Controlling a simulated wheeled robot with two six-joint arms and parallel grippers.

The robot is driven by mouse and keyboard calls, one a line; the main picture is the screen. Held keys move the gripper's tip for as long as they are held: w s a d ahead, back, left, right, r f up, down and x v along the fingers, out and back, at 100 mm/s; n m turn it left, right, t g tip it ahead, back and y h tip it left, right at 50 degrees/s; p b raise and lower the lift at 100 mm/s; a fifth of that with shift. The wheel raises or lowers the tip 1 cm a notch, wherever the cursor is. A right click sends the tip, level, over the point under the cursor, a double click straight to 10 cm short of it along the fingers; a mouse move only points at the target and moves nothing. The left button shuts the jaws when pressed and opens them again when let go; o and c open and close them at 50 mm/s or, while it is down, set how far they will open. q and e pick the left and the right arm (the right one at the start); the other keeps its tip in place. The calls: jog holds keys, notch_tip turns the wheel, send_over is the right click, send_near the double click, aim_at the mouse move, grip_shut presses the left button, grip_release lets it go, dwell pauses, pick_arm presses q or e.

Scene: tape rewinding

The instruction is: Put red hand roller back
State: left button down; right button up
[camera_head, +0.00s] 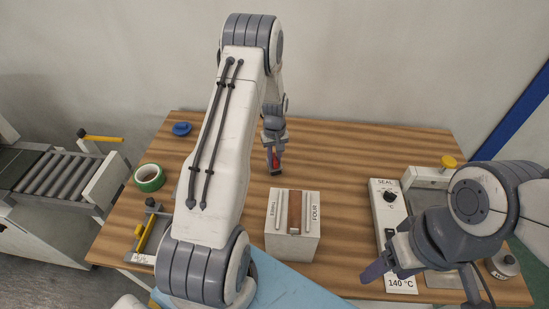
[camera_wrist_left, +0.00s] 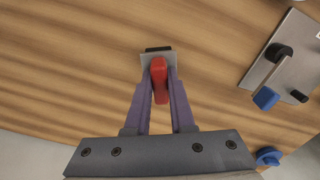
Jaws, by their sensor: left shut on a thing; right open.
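The red hand roller (camera_wrist_left: 159,80) is held between the purple fingers of my left gripper (camera_wrist_left: 155,100), seen in the left wrist view. Its red part lies between the fingertips, with a grey and black end just beyond them. In the head view my left gripper (camera_head: 275,166) is over the table behind the white block, and a little of the red roller (camera_head: 276,158) shows there. My right gripper (camera_head: 379,270) is at the front right, beside the sealing machine, open and apparently empty.
The wooden table (camera_head: 345,150) has clear room at the back right. The white block (camera_head: 292,245) marked THREE and FOUR stands in the middle. A sealing machine (camera_head: 391,220) is at the right. A green tape roll (camera_head: 149,178) and blue knob (camera_head: 181,128) lie left. A metal plate (camera_wrist_left: 285,50) shows in the wrist view.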

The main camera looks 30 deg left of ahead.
pick_arm(q)
jog(key=shift+f, duration=0.1)
jog(key=shift+f+b, duration=0.55)
jog(key=shift+f, duration=0.1)
jog(key=shift+f+b, duration=0.3)
jog(key=shift+f, duration=0.15)
dwell(0.3)
jog(key=c, duration=0.7)
grip_release()
jog(key=shift+o, duration=1.3)
jog(key=shift+r, duration=0.1)
